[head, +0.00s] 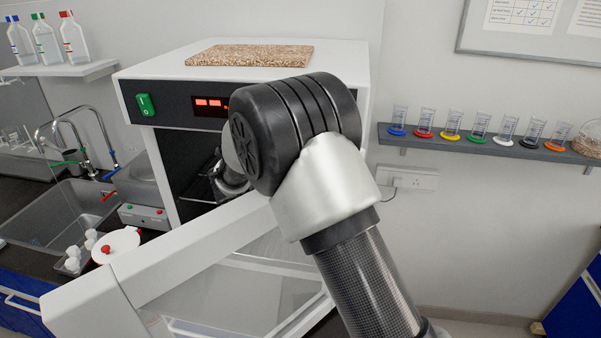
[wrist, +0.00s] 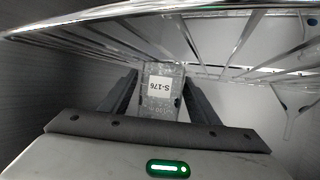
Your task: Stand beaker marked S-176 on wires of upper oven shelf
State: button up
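The beaker marked S-176 (wrist: 163,105) is clear glass with a white label, which appears upside down in the wrist view. My gripper (wrist: 163,88) has its two dark fingers on either side of the beaker and is shut on it. A wire oven shelf (wrist: 225,72) spans the top of the wrist view, close beyond the beaker. I cannot tell whether the beaker touches the wires. In the head view my arm reaches into the open white oven (head: 160,75); my arm hides the gripper, the beaker and most of the inside.
The oven door (head: 190,250) stands open in front of the oven, below my arm. A sink (head: 50,215) with taps is at the left. A wall shelf (head: 490,148) at the right holds several small cylinders on coloured bases. A speckled board (head: 250,55) lies on the oven top.

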jog(key=shift+r, duration=0.1)
jog(key=shift+s+a+r, duration=0.2)
jog(key=v, duration=1.1)
jog(key=shift+s+a+r, duration=0.1)
jog(key=shift+s+r, duration=0.05)
jog(key=shift+r, duration=0.05)
dwell(0.8)
